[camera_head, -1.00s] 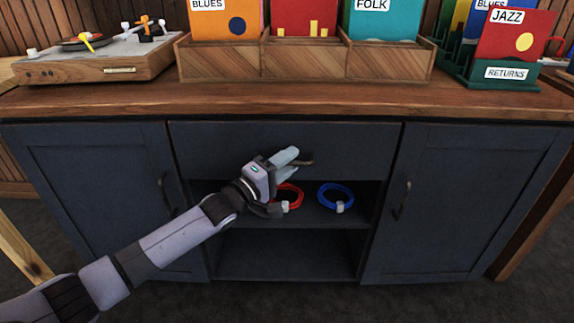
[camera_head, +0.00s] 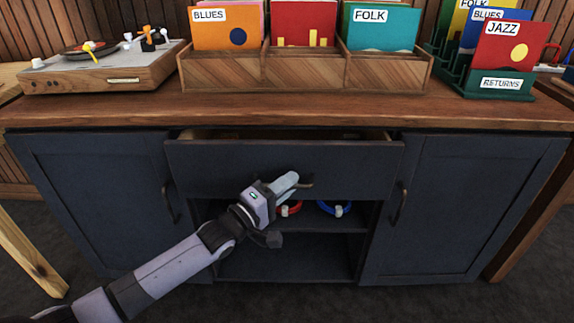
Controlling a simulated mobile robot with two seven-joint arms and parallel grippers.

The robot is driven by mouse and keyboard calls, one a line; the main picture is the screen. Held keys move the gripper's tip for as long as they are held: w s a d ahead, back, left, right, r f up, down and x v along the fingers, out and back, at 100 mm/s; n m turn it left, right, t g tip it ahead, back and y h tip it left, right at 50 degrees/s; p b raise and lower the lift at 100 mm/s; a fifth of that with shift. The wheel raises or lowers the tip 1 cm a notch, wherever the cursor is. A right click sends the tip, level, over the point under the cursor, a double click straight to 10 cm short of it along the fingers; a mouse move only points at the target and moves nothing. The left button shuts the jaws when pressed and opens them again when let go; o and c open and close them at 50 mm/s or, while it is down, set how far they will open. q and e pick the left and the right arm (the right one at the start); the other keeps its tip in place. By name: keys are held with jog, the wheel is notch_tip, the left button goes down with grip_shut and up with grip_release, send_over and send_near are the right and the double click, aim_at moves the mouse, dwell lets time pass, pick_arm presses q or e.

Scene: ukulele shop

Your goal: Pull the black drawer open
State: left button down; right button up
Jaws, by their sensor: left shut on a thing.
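The black drawer (camera_head: 225,165) is in the middle of the cabinet, under the wooden counter. It stands partly open, its front out from the cabinet, and a strip of its inside shows over the top edge. Its small curved handle (camera_head: 306,185) is at the middle of the drawer front. My left gripper (camera_head: 290,183) is at the handle and shut on it; the fingers hide most of the handle. My right gripper is not in view.
Below the drawer, an open shelf holds a red ring (camera_head: 291,208) and a blue ring (camera_head: 335,209). Closed cabinet doors (camera_head: 95,200) (camera_head: 450,200) flank it. The counter (camera_head: 290,108) above carries a turntable (camera_head: 95,70), a wooden record crate (camera_head: 305,68) and a green rack (camera_head: 495,88).

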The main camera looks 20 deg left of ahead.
pick_arm(q)
jog(key=s+d+p, duration=0.3)
jog(key=s+p, duration=0.2)
jog(key=s, duration=0.6)
jog(key=s+d+p, duration=0.3)
jog(key=s+p, duration=0.3)
jog(key=s, duration=0.6)
jog(key=shift+d, duration=0.3)
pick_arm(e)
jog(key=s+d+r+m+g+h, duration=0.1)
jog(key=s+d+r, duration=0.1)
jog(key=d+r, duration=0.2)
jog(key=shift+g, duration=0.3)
pick_arm(q)
jog(key=shift+s, duration=0.1)
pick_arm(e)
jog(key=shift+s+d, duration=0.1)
pick_arm(q)
jog(key=c, duration=1.2)
grip_release()
jog(key=shift+s, duration=0.1)
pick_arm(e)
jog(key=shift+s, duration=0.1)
